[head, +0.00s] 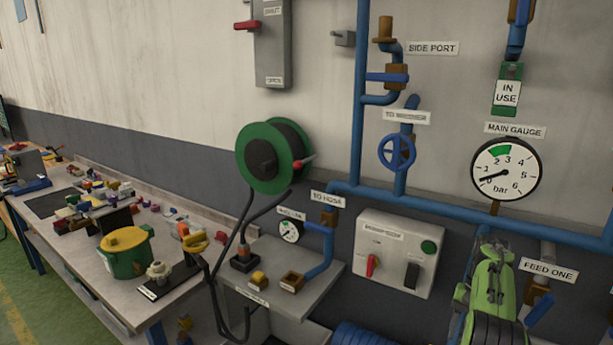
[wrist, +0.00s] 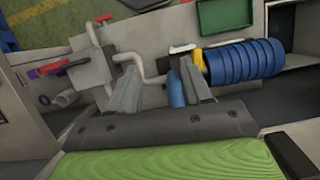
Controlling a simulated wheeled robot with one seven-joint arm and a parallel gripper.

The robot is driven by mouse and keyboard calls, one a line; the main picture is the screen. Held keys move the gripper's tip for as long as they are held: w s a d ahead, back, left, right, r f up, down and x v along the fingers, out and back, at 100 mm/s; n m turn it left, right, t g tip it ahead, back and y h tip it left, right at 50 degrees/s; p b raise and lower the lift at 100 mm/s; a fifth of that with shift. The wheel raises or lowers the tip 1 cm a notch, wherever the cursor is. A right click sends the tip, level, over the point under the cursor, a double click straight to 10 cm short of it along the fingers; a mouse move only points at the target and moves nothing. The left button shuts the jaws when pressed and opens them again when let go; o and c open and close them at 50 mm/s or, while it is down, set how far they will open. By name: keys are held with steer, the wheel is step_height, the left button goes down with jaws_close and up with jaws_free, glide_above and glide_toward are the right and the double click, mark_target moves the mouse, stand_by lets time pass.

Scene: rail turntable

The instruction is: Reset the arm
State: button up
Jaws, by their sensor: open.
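My gripper (wrist: 157,82) shows in the wrist view, with its two grey fingers apart and nothing held between them. Beyond the fingers are white pipes (wrist: 150,80) and a blue ribbed coil (wrist: 245,60); I cannot tell how far away they are. In the head view my lime-green arm (head: 492,285) is folded at the lower right, in front of the wall pipes. The gripper's fingers cannot be made out there.
A long workbench (head: 80,250) with many small parts and a green pot with a yellow lid (head: 125,252) runs along the left. A small shelf (head: 315,285), a switch box (head: 397,252), blue pipes (head: 440,193) and the main gauge (head: 506,170) are close to my arm.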

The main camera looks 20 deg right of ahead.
steer(key=w+a+r+n+t+h, duration=0.2)
steer(key=w+a+r+n, duration=0.1)
steer(key=a+r, duration=0.95)
steer(key=s+a+r+n+t+h, duration=0.1)
steer(key=s+a+r+n, duration=0.1)
steer(key=s+a+r, duration=0.3)
steer(key=s+a+r+n+t, duration=0.1)
steer(key=s+a+r, duration=0.1)
steer(key=a, duration=0.6)
steer(key=s+a+f+n+t, duration=0.2)
steer(key=s+a, duration=0.3)
steer(key=s, duration=0.2)
steer(key=s+a+f+n+t, duration=0.1)
steer(key=s+a+f+n, duration=0.1)
steer(key=s+a, duration=0.3)
steer(key=s+f, duration=0.1)
steer(key=s, duration=0.2)
steer(key=shift+s+a+t, duration=0.2)
steer(key=shift+a+t, duration=0.15)
steer(key=shift+t, duration=0.05)
steer(key=shift+s, duration=0.1)
